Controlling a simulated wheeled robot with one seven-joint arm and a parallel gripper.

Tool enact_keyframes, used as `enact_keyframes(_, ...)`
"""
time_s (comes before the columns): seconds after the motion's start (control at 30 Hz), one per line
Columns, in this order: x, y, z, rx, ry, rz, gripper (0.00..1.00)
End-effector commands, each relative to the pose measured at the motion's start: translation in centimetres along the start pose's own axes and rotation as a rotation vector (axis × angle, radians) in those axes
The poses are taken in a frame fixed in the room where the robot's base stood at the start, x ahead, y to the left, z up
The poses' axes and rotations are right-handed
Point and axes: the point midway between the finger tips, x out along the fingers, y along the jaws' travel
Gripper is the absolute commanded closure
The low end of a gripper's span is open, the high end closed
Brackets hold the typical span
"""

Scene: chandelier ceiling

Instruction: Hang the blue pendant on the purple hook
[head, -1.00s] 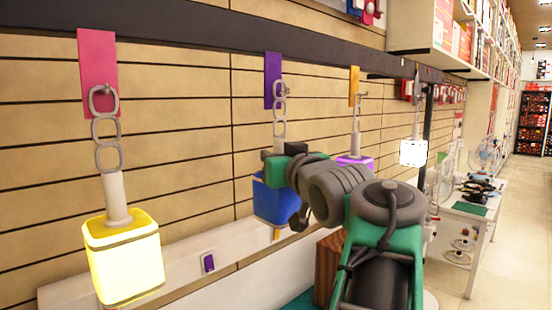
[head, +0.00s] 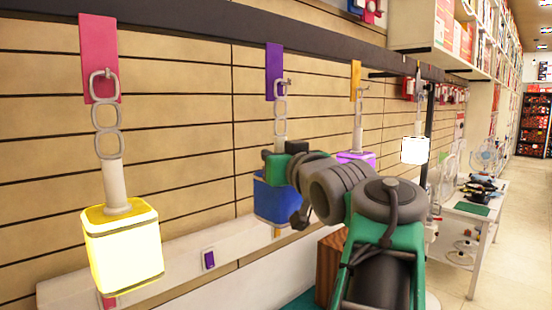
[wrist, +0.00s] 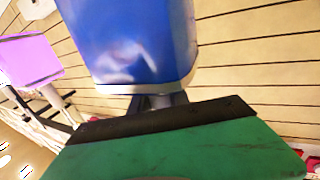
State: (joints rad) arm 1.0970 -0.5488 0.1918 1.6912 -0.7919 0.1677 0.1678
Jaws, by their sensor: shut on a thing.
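The blue pendant (head: 275,203) hangs upright below my gripper (head: 282,158) in the head view. My gripper is shut on its pale stem, just above the blue body. A grey chain (head: 281,118) rises from the stem toward the purple plate (head: 274,68) with its small hook (head: 287,82). The top link overlaps the hook in the picture; I cannot tell if the link is around it. In the wrist view the blue body (wrist: 130,40) fills the upper middle, close to my gripper (wrist: 160,103). The stem's grip area is partly hidden by my wrist.
A lit yellow lamp (head: 122,250) hangs from a pink plate (head: 98,50) at left. A purple lamp (head: 357,158) hangs beneath a yellow plate (head: 355,74), close right of my gripper. A dark rail (head: 200,30) runs above. A white ledge (head: 150,275) lies below.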

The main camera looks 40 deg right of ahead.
Motion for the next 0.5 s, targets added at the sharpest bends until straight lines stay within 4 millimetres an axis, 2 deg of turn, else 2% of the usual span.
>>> enact_keyframes(0.4,-0.05,-0.04,-0.16,-0.002,0.004,0.000,1.00)
enact_keyframes(0.43,-0.05,-0.04,-0.16,-0.002,0.004,0.000,0.77)
enact_keyframes(0.5,-0.04,-0.04,-0.14,-0.002,0.003,0.000,0.71)
